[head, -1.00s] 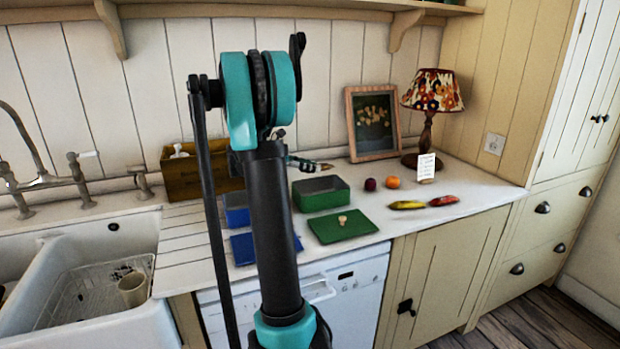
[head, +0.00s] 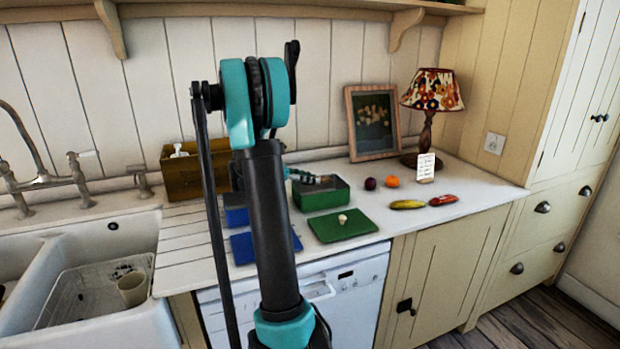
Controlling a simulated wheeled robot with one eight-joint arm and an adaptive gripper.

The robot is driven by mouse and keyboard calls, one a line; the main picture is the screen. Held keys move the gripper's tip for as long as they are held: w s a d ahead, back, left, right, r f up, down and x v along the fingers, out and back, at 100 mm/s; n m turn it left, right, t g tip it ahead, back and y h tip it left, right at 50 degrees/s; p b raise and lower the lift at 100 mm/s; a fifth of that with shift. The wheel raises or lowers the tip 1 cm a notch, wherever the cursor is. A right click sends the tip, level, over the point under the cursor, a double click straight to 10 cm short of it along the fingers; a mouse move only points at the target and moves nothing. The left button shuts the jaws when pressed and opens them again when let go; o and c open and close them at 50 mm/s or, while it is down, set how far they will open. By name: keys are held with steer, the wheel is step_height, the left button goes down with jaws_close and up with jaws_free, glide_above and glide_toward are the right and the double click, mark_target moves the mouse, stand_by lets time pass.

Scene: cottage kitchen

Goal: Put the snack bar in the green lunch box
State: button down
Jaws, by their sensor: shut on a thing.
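The green lunch box (head: 322,201) stands open on the counter. Its green lid (head: 342,226), with a pale knob-like thing on it, lies flat in front of it. My gripper (head: 318,181) is low at the opening of the green box, its tips over or just inside the rim. It is shut on a small brownish thing (head: 326,181), which I take to be the snack bar. Most of it is hidden by the fingers, and I cannot tell whether it touches the box floor.
A blue box (head: 236,216) and blue lid (head: 243,249) are partly hidden behind my arm. A plum (head: 370,184), an orange (head: 392,182), a banana (head: 407,204), a long red item (head: 443,200) and a card (head: 425,167) are to the right. A lamp (head: 430,110) and picture frame (head: 372,122) stand behind.

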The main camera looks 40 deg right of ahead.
steer(key=shift+f, duration=0.15)
steer(key=c, duration=1.2)
jaws_free()
steer(key=shift+r, duration=0.2)
steer(key=v, duration=1.2)
steer(key=shift+w+r, duration=0.1)
steer(key=shift+r, duration=0.35)
